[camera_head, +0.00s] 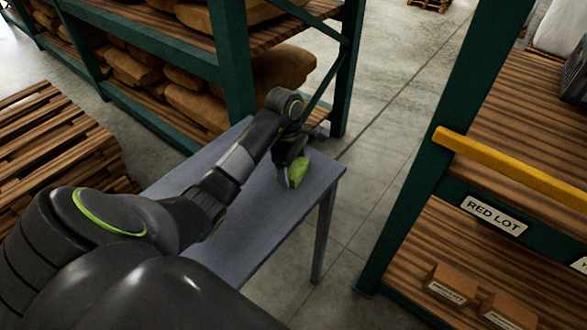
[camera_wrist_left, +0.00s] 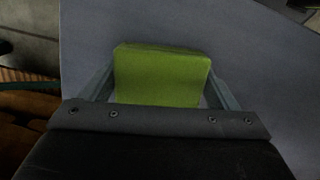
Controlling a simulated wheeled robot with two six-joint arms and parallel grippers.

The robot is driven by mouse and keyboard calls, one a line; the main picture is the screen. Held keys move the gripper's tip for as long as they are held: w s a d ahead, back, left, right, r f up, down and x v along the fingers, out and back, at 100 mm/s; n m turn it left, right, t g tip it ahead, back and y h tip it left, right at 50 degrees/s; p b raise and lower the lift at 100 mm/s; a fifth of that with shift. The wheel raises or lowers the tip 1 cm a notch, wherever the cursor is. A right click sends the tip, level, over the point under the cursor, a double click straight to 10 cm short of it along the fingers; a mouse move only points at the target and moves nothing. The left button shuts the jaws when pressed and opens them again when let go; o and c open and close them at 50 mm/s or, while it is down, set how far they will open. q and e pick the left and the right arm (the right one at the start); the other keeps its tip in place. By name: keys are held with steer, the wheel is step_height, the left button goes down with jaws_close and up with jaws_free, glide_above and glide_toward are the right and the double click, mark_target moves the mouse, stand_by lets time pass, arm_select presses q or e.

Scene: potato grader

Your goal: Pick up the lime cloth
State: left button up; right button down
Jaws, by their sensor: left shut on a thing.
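The lime cloth (camera_head: 299,172) is a small green folded block at the far right end of the grey table (camera_head: 262,222). My left gripper (camera_head: 290,176) reaches down to it and is shut on it. In the left wrist view the lime cloth (camera_wrist_left: 160,76) sits between the two fingers of my left gripper (camera_wrist_left: 160,88), one finger along each side. I cannot tell whether the cloth touches the tabletop or is slightly above it. My right gripper is not in view.
A green-framed shelf (camera_head: 238,60) with brown sacks stands behind the table. Stacked wooden pallets (camera_head: 62,150) are at the left. A rack with a yellow bar (camera_head: 510,167), a "RED LOT" label and small boxes (camera_head: 452,284) is at the right. Bare floor lies between table and rack.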

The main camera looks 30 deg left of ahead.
mark_target(293, 166)
arm_select(q)
steer(key=shift+r, duration=0.55)
step_height(293, 166, up, 8)
steer(key=p, duration=0.6)
steer(key=shift+p, duration=0.3)
steer(key=shift+r+p, duration=0.5)
steer(key=shift+p, duration=0.1)
